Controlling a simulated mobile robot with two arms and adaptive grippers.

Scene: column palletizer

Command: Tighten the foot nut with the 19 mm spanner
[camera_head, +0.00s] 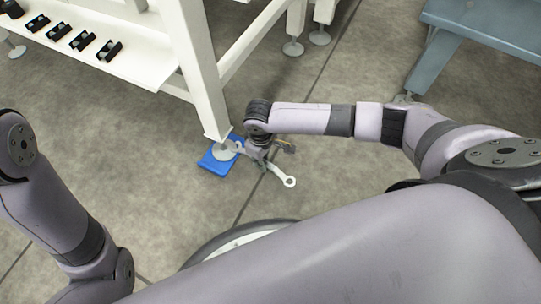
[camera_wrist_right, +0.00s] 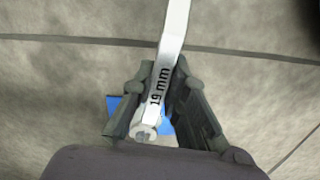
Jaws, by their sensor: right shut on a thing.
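The 19 mm spanner (camera_head: 283,177) shows in the head view with its ring end out to the lower right. In the right wrist view the spanner (camera_wrist_right: 173,35), marked "19 mm", lies between the fingers of my right gripper (camera_wrist_right: 162,100). The right gripper (camera_head: 259,157) is shut on it, low near the floor beside the machine's foot. The foot (camera_head: 224,152) is a round grey disc under a white leg, standing on a blue pad (camera_head: 216,165). The foot nut is too small to make out. My left gripper is out of view.
The white frame leg (camera_head: 203,80) rises above the foot. A white shelf (camera_head: 130,62) with several black parts is at the upper left. A blue-grey table (camera_head: 490,30) stands at the upper right. Open concrete floor lies around the pad.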

